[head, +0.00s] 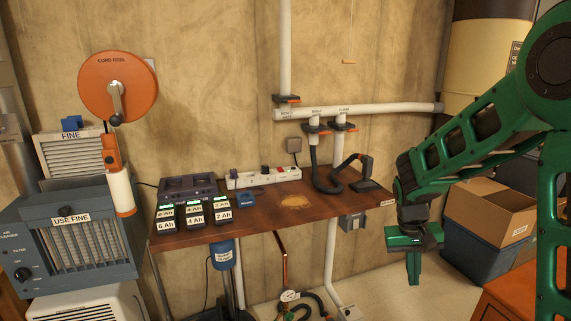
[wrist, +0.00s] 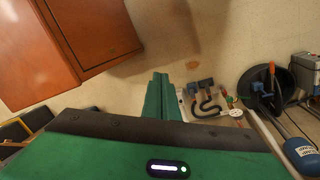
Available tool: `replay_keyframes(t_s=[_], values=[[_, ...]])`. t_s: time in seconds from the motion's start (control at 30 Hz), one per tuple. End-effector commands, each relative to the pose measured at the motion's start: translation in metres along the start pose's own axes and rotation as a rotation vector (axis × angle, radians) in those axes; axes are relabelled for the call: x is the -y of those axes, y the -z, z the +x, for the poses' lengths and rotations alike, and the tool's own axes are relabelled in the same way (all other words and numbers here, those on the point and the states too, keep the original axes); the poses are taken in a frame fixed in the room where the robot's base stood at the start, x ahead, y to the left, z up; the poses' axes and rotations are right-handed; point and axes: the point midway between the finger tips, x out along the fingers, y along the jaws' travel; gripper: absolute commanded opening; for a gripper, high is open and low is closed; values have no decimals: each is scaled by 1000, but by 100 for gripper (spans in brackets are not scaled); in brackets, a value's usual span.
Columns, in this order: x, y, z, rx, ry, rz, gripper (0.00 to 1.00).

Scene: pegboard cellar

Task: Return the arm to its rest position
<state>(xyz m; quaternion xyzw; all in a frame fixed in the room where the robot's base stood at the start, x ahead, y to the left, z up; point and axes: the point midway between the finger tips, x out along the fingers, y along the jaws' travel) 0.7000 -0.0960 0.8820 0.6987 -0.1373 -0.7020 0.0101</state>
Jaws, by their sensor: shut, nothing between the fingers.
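My green arm reaches in from the right in the head view, bent at the elbow with its hand hanging down. My gripper (head: 413,275) points downward in the air, just right of the wooden bench (head: 260,226). Its fingers are together with nothing between them. In the wrist view the shut fingers of my gripper (wrist: 158,88) show above the dark edge of the hand, over pale floor. Nothing touches the gripper.
Several labelled battery packs (head: 194,214), a charger (head: 188,187) and a power strip (head: 264,177) sit on the bench. An open cardboard box (head: 490,212) stands behind my arm. An orange-brown cabinet (head: 513,292) is at lower right. Floor below the gripper looks clear.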

Motion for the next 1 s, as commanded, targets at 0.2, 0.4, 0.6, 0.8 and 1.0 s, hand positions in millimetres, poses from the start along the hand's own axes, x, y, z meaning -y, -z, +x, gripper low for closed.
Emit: replay_keyframes(t_s=[0.2, 0.4, 0.6, 0.8, 1.0], values=[[-69, -60, -35, 22, 47, 116, 0], [-112, -124, -55, 40, 96, 209, 0], [-137, -191, -66, 52, 149, 295, 0], [-145, -242, -68, 59, 193, 352, 0], [-143, -262, -68, 62, 211, 372, 0]])
